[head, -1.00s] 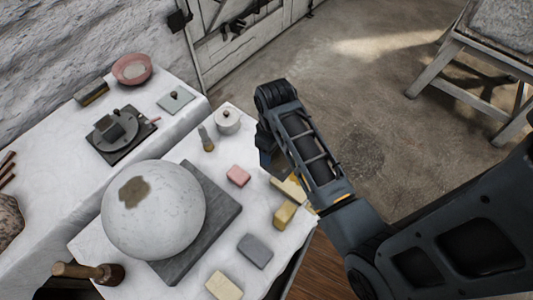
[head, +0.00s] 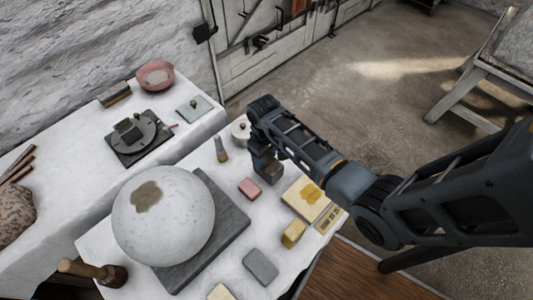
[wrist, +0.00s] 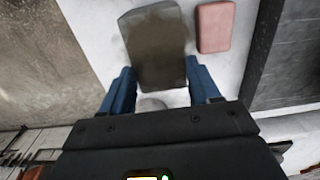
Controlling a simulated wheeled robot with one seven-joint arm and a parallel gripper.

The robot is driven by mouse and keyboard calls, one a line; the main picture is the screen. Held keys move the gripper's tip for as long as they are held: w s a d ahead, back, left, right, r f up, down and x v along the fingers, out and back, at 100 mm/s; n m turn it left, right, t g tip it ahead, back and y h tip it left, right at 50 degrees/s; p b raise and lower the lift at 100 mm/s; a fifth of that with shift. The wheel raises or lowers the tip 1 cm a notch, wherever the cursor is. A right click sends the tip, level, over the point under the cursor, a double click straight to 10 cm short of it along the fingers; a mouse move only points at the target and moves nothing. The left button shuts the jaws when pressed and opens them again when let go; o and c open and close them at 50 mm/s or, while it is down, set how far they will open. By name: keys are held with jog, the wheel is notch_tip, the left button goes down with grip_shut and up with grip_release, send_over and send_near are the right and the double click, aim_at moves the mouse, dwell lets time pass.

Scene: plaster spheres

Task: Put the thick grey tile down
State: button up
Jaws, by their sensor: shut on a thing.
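The thick grey tile (wrist: 155,42) is between the blue fingers of my gripper (wrist: 160,72) in the wrist view, its far end reaching out beyond the fingertips. My gripper is shut on it.
A large plaster sphere (head: 163,215) rests on a dark slab (head: 232,222). A lidded pot (head: 240,130) is behind the gripper.

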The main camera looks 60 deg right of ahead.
jog(key=shift+f, duration=1.2)
jog(key=shift+f, duration=0.1)
jog(key=o, duration=1.2)
jog(key=shift+c, duration=0.2)
